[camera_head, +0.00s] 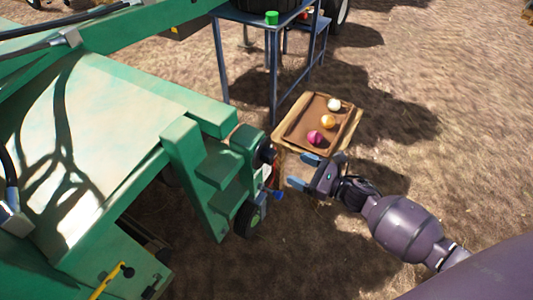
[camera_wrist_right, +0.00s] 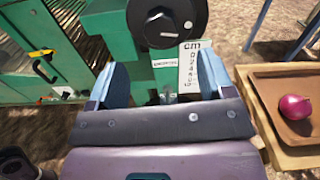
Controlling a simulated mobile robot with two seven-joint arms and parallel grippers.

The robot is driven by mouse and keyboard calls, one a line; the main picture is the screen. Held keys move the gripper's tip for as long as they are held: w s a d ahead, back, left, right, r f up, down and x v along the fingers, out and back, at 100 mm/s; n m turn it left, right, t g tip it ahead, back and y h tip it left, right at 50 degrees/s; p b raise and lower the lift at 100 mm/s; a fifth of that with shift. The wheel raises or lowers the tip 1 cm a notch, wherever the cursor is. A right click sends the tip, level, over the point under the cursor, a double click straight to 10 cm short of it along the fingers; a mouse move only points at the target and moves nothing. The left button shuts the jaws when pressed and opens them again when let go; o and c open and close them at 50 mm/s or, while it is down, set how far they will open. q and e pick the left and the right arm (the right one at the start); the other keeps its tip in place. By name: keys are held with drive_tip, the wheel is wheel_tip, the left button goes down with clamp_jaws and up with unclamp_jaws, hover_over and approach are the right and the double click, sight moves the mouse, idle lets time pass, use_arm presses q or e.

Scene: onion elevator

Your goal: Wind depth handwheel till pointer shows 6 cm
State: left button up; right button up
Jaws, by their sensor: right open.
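The black depth handwheel (camera_wrist_right: 167,20) is on the front of the green machine at the top of the right wrist view, with a small pale mark on its face. In the head view the handwheel (camera_head: 265,153) is seen edge-on. A white cm scale (camera_wrist_right: 190,64) with numbers stands just below and right of it. I cannot make out the pointer or its reading. My right gripper (camera_head: 303,171) is open and empty, in front of the machine and apart from the wheel. Its two blue fingers also show in the right wrist view (camera_wrist_right: 162,78). My left gripper is out of view.
A wooden stand with a brown tray (camera_head: 344,129) holding a white, an orange and a purple onion is close beside my right gripper. A blue metal table (camera_head: 219,62) stands behind it. A black wheel (camera_head: 249,219) is low on the green machine (camera_head: 185,150). Bare ground lies to the right.

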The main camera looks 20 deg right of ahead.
sight(273, 157)
drive_tip(key=b+x, duration=0.1)
drive_tip(key=x, duration=0.9)
drive_tip(key=shift+w+a, duration=0.25)
drive_tip(key=shift+w, duration=0.05)
drive_tip(key=c, duration=0.9)
